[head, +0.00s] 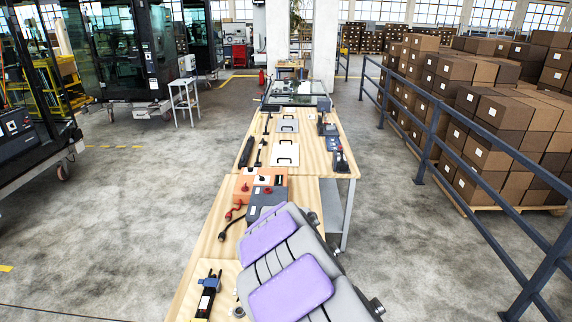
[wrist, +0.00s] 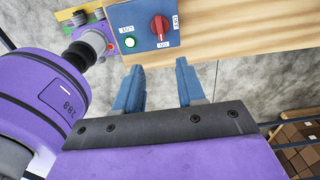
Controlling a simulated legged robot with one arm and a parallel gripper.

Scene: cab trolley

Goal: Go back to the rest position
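My gripper (wrist: 158,67) shows in the wrist view with its two blue fingers apart and nothing between them. In the head view, purple and grey parts of my own body cover the near right part of the workbench (head: 310,150). I cannot make out my gripper there.
Tools and boxes lie along the workbench, including an orange box (head: 246,184) and a white panel (head: 285,154). A blue-grey railing (head: 430,140) and stacked cartons (head: 500,120) stand right. A small stool (head: 185,100) and dark cab (head: 110,50) stand left. Open concrete floor lies left of the bench.

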